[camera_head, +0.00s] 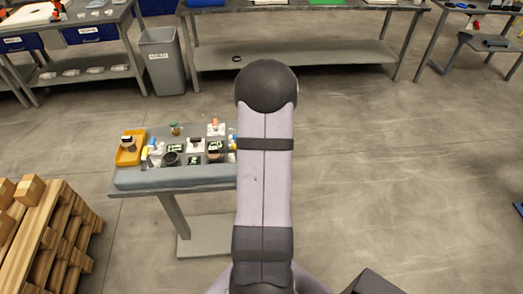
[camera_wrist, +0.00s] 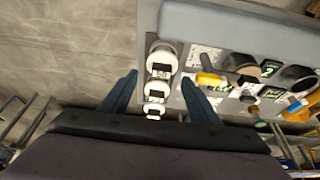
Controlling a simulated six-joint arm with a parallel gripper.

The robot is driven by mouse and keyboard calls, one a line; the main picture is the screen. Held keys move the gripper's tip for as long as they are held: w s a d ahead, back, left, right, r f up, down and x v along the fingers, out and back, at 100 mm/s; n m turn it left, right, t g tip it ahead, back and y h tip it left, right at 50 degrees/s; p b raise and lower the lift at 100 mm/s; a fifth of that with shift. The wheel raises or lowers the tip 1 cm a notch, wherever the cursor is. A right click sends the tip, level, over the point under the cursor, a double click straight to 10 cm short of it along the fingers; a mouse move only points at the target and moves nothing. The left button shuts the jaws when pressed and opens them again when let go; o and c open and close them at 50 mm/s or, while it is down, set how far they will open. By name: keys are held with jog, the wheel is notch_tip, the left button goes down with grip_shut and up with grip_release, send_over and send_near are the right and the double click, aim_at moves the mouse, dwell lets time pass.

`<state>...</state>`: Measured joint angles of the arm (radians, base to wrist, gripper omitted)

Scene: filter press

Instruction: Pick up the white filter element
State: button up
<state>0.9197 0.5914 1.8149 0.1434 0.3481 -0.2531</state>
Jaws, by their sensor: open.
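In the wrist view, the two dark blue fingers of my gripper (camera_wrist: 159,77) stand apart with nothing held between them. Several white round pieces with dark faces line the tray edge; the largest (camera_wrist: 161,58) reads "50" and appears between the fingertips. I cannot tell whether one of these is the white filter element. In the head view, a white piece with an orange top (camera_head: 215,129) stands at the back of the small table (camera_head: 150,181). A white block with a dark top (camera_head: 195,145) sits nearer the middle. My arm hides the gripper and the table's right end there.
The table also carries a yellow bin (camera_head: 130,149), a dark round cup (camera_head: 171,158) and green-marked labels. The wrist view shows a yellow-handled tool (camera_wrist: 211,79) and a black bowl (camera_wrist: 298,77). Wooden pallets (camera_head: 45,230) stand at the left.

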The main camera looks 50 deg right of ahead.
jog(key=shift+p+x, duration=1)
jog(key=shift+x, duration=1.55)
jog(key=shift+a, duration=0.15)
jog(key=shift+c, duration=0.7)
jog(key=c, duration=0.7)
